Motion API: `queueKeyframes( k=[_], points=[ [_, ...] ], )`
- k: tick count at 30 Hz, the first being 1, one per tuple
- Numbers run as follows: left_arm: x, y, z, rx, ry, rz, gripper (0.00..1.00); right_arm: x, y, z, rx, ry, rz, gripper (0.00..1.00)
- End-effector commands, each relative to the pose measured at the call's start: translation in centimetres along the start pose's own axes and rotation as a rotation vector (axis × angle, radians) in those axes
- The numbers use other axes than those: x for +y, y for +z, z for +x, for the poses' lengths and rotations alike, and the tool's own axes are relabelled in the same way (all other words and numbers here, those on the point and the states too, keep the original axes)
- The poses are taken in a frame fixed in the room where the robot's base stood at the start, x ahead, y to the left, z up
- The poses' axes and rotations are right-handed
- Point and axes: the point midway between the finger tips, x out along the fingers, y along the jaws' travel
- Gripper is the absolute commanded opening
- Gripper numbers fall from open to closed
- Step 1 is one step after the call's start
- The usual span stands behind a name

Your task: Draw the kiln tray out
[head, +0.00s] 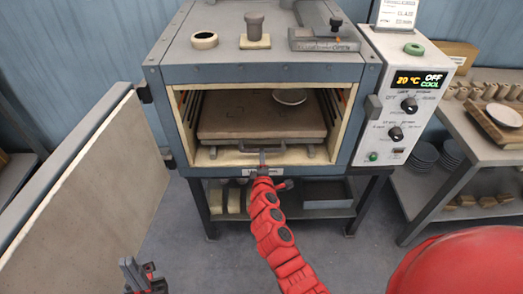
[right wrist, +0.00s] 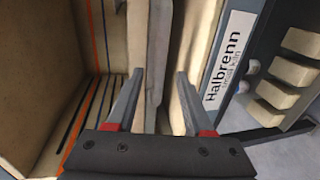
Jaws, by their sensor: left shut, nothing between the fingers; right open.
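The kiln tray (head: 225,118) is a brown slab inside the open kiln, with a pale dish (head: 290,97) on its back right. A grey bar handle (head: 240,148) runs along its front. My right gripper (head: 263,160) is at the right part of this handle, at the kiln mouth. In the right wrist view its open fingers (right wrist: 157,105) stand on either side of a grey bar that looks like the handle (right wrist: 157,55); contact cannot be told. My left gripper (head: 140,276) is shut and empty at the bottom left, away from the kiln.
The kiln door (head: 80,185) is swung open to the left. The kiln sill (head: 205,158) lies under the tray front. A control box (head: 402,100) is on the kiln's right side. A side table (head: 480,130) with pottery stands at right. Floor before the kiln is clear.

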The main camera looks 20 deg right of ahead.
Motion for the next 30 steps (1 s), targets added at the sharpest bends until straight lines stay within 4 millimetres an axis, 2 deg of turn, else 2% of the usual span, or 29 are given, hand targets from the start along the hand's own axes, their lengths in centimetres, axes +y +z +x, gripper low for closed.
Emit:
queueKeyframes(
  k=[3,9,15,23,26,30],
  points=[
    [0.0,0.1,-0.4,0.000,0.000,0.000,0.00,0.0,0.0,2.3,-0.001,0.003,0.001,0.52],
    [0.1,0.2,-1.1,0.000,0.000,0.000,0.00,0.0,0.0,4.9,0.000,0.003,0.001,0.52],
    [0.1,0.2,-1.3,0.000,0.000,0.000,0.00,0.0,0.0,6.0,0.002,0.001,0.001,0.52],
    [0.1,0.2,-1.3,0.000,0.000,0.000,0.00,0.0,-0.1,6.0,0.002,0.001,0.001,0.52],
    [0.1,0.2,-1.3,0.000,0.000,0.000,0.00,0.0,-0.1,6.0,0.002,0.001,0.001,0.38],
    [0.1,0.2,-1.3,0.000,0.000,0.000,0.00,0.0,-0.1,6.0,0.002,0.001,0.001,0.12]
  ],
)
